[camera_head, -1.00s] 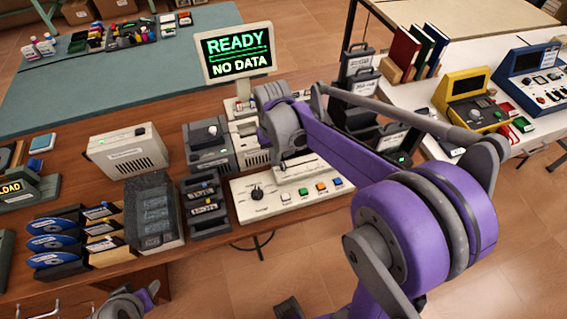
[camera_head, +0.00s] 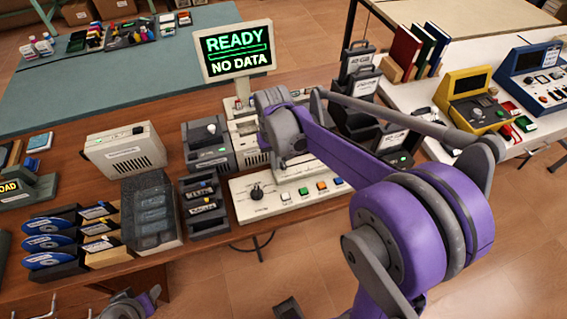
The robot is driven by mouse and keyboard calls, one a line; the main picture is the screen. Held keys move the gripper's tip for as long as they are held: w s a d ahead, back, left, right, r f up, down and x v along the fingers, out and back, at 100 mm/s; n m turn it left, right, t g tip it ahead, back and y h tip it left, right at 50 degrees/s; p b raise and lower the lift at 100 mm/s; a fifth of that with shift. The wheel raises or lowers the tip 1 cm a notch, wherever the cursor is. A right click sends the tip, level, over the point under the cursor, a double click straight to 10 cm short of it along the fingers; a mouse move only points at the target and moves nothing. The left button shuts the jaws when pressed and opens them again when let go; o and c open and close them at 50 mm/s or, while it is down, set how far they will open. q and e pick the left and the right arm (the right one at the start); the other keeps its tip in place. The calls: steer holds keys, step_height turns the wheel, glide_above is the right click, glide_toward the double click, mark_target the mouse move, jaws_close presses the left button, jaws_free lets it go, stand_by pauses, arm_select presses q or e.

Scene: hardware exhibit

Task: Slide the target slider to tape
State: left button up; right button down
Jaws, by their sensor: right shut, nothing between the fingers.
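A pale control panel (camera_head: 270,205) lies at the table's front edge, with a black knob (camera_head: 257,191) at its left and a row of coloured buttons (camera_head: 303,191). The panel's upper right part is covered by my right arm, so I cannot make out the target slider or a tape mark. My right gripper (camera_head: 286,149) is shut and empty at the end of the purple arm, over the panel's back edge; its fingertips are mostly hidden. At the bottom left only a grey and purple piece of my left arm shows; its jaws cannot be made out.
A screen (camera_head: 237,51) reading "READY NO DATA" stands behind the panel. Black cartridges (camera_head: 362,88) and a yellow device (camera_head: 470,100) stand at the right.

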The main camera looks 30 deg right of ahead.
arm_select(q)
steer(key=shift+f, duration=0.25)
arm_select(e)
steer(key=shift+f, duration=0.3)
steer(key=shift+s+d, duration=0.2)
steer(key=shift+d, duration=0.65)
steer(key=shift+s+d, duration=0.2)
steer(key=shift+d, duration=0.6)
steer(key=shift+w+a, duration=0.1)
steer(key=shift+a, duration=0.15)
stand_by(0.6)
steer(key=shift+r+p, duration=1.8)
steer(key=shift+r, duration=1.75)
arm_select(q)
steer(key=r, duration=0.1)
steer(key=w+r, duration=0.1)
steer(key=r, duration=0.3)
steer(key=shift+w, duration=0.3)
steer(key=shift+s, duration=0.1)
